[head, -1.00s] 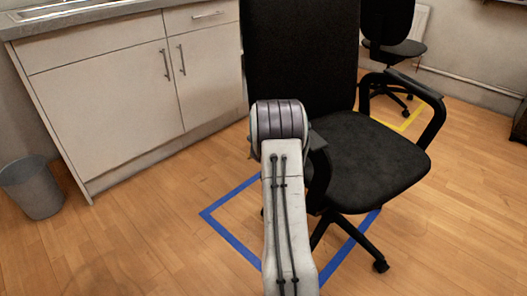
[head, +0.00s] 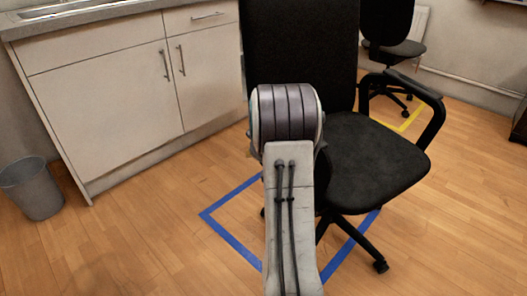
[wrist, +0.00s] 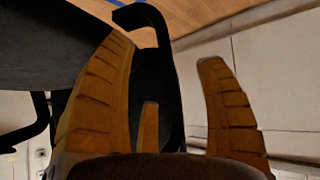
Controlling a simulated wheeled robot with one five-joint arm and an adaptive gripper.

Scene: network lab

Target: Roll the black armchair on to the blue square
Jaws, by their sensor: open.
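The black armchair (head: 372,160) stands upright in the head view, seat toward the right, partly over the blue square (head: 231,241) taped on the floor. One front castor rests outside the tape's right side; other castors are hidden. My arm covers the chair's near armrest and hides my gripper in the head view. A bit of blue tape shows at the top.
A second black office chair (head: 395,45) stands at the back by a yellow floor square (head: 412,121). White cabinets (head: 110,100) line the left wall, with a grey bin (head: 33,190) beside them. The floor at right front is clear.

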